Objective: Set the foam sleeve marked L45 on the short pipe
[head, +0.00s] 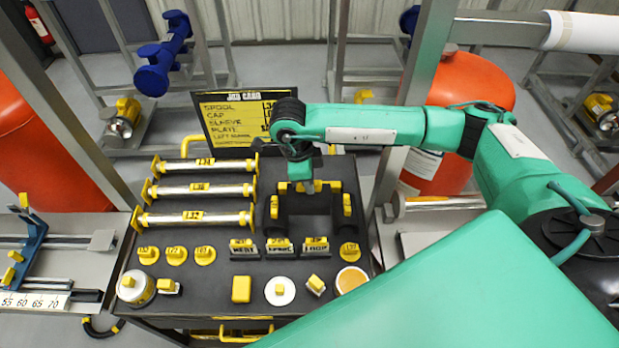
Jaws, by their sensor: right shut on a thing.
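My right gripper (306,187) points down over the back right of the dark cart top, its jaws closed around a dark piece with yellow parts, seemingly a foam sleeve. Its label is not legible, and the arm hides part of it. Dark pieces with yellow tags stand to its left (274,207) and right (347,206); I cannot read their marks. A bare metal pipe (440,203) lies right of the cart; I cannot tell whether it is the short pipe. My left gripper is not in view.
The cart (205,292) holds three flanged spools (197,190), several round yellow caps (176,256), tagged plates (281,247) and small items in front. A job card (240,118) stands behind. A measuring fixture (28,262) is at left; red tanks (470,90) stand beyond.

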